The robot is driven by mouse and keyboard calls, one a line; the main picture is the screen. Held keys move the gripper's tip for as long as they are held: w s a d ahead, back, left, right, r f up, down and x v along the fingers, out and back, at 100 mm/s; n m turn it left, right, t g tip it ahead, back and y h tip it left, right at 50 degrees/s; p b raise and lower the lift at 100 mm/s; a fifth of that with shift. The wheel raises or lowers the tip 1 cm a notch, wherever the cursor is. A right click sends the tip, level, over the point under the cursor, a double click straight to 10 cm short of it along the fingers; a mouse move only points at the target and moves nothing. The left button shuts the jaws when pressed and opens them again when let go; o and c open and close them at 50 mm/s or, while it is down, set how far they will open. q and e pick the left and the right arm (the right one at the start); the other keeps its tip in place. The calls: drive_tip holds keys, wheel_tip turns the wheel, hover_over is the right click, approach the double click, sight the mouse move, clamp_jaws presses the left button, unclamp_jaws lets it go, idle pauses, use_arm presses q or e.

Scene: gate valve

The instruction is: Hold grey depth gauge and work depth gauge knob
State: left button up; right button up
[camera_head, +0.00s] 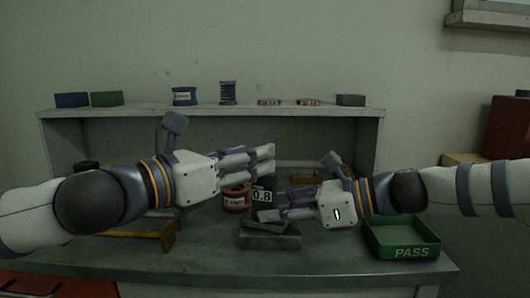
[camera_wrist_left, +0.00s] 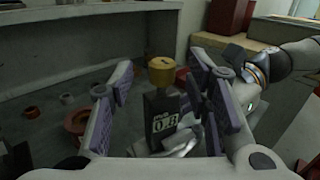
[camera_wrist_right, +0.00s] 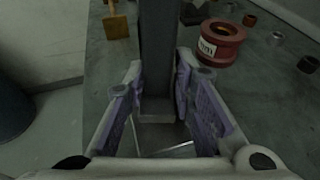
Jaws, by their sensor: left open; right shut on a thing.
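The depth gauge is a dark grey upright block with a "0.8" display (camera_head: 262,196); it also shows in the left wrist view (camera_wrist_left: 163,120). Its brass-yellow knob (camera_wrist_left: 161,70) sits on top and is hidden behind my left fingers in the head view. My right gripper (camera_head: 268,212) is shut on the gauge body, which stands between its fingers in the right wrist view (camera_wrist_right: 158,60). My left gripper (camera_head: 268,160) is open and empty above the gauge. In the left wrist view its fingers lie either side of the knob, with gaps.
A grey block (camera_head: 270,240) sits below the gauge. A red spool (camera_head: 236,199) stands close on its left. A green "PASS" tray (camera_head: 402,238) is at the right bench edge. A shelf (camera_head: 300,112) with small items runs behind. Loose rings (camera_wrist_left: 32,112) lie on the bench.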

use_arm(q)
drive_tip(key=x, duration=0.4)
drive_tip(key=shift+w+d+f, duration=0.1)
clamp_jaws()
